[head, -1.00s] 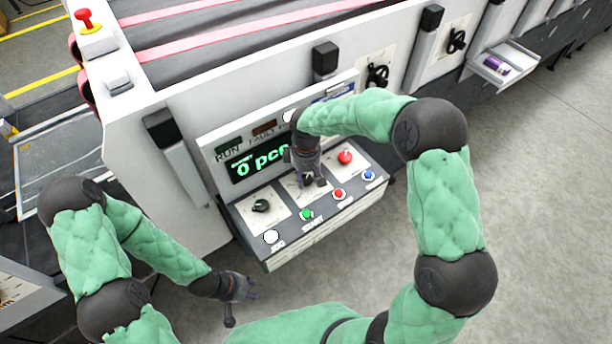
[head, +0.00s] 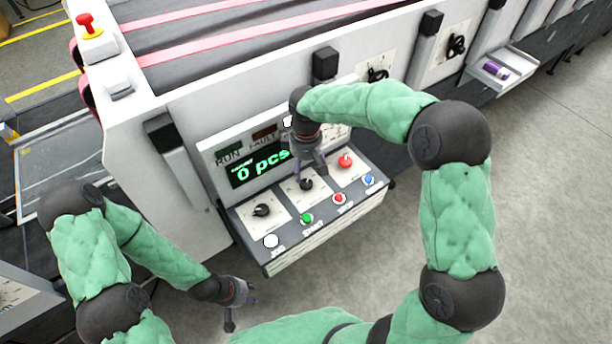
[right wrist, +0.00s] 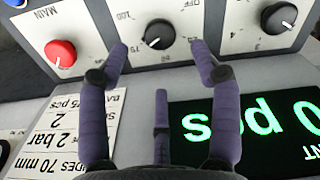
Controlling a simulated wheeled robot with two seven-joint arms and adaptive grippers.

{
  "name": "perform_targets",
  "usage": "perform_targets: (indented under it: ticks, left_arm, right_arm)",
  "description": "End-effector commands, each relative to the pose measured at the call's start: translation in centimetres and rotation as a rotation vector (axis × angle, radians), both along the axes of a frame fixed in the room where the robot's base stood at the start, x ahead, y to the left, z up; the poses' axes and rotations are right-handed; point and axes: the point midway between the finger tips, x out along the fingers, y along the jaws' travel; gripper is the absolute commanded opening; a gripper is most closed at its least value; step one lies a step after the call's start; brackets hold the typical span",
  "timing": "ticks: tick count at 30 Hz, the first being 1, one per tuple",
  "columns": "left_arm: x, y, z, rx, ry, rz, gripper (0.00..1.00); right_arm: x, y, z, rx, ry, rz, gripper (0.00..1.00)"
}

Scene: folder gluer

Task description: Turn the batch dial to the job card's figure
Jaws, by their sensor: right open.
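The middle black dial (head: 306,184) sits on the sloped control panel. In the right wrist view this dial (right wrist: 159,34) has a scale with OFF, 75 and 100 and a white pointer mark. My right gripper (head: 313,171) is over it. In the wrist view the open, empty fingers (right wrist: 158,48) stand on either side of the dial, with no visible grip. The job card (right wrist: 75,130) reads 75 pcs, 2 bar and 70 mm. The green display (head: 262,168) reads 0 pcs. My left gripper (head: 243,294) hangs open and empty, away from the panel.
Another black dial (head: 261,210) is left of the middle one, and a red knob (head: 345,161) is right of it. White, green, red and blue buttons line the panel's front edge. A tray (head: 505,66) sticks out at the upper right. The floor at right is clear.

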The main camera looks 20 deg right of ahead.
Motion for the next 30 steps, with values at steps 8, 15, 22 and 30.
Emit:
perform_targets:
  ticks: [8,15,22,30]
  left_arm:
    - [0.0,0.0,0.0,0.0,0.0,0.0,0.4]
    - [0.0,0.0,0.0,0.0,0.0,0.0,0.4]
    - [0.0,0.0,0.0,0.0,0.0,0.0,0.4]
    - [0.0,0.0,0.2,0.0,0.0,0.0,0.4]
  right_arm:
    - [0.0,0.0,4.1,0.001,-0.001,0.001,0.64]
    - [0.0,0.0,5.0,0.0,0.0,0.001,0.64]
    - [0.0,0.0,5.0,0.0,0.0,0.001,0.64]
    - [0.0,0.0,5.2,0.0,0.0,0.001,0.64]
